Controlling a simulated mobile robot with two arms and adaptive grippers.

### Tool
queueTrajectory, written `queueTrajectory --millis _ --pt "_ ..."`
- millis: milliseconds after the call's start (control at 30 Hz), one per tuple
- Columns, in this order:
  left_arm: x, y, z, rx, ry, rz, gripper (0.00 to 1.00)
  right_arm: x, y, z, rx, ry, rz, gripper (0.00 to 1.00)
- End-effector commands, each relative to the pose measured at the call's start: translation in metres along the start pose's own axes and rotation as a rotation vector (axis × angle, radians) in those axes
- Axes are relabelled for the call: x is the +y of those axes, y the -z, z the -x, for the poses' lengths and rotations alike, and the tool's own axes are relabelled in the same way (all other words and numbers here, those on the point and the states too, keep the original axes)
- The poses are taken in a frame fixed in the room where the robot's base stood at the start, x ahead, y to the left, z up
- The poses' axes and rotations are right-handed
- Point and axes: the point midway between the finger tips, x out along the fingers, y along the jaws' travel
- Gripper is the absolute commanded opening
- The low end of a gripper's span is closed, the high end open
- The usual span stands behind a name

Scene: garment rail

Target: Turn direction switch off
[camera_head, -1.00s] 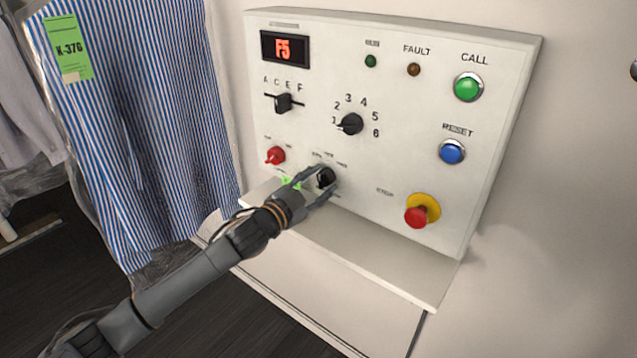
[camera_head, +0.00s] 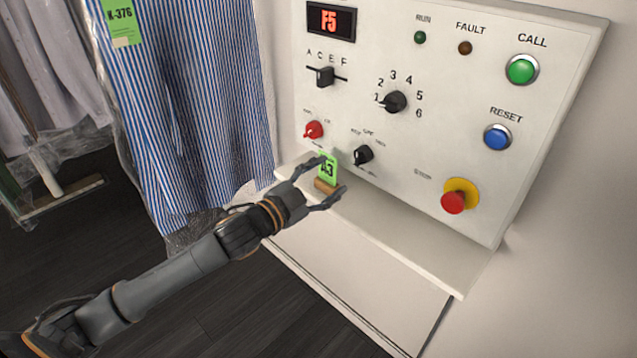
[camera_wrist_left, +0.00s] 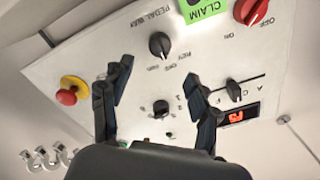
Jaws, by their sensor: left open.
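The direction switch is a black knob (camera_head: 363,155) low on the white control panel (camera_head: 450,120), with small labels around it. My right gripper is not in view.
A red switch (camera_head: 313,130), numbered dial (camera_head: 395,102) and red stop button (camera_head: 453,203) are nearby. Bagged striped garment (camera_head: 195,90) hangs left.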

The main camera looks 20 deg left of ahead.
Motion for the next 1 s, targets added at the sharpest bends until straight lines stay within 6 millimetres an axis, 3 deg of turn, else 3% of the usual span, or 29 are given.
queueTrajectory --millis 267,800,933,1000 --pt "0.0 0.0 0.022 0.0 0.0 -0.001 0.61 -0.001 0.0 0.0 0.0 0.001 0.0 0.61" --pt "0.0 -0.001 0.023 -0.001 0.0 0.0 0.61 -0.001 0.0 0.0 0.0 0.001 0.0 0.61" --pt "0.005 -0.025 0.021 -0.045 0.003 0.023 0.61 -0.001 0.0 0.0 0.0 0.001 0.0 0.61" --pt "0.014 -0.057 0.02 -0.104 0.007 0.052 0.61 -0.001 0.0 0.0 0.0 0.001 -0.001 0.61"
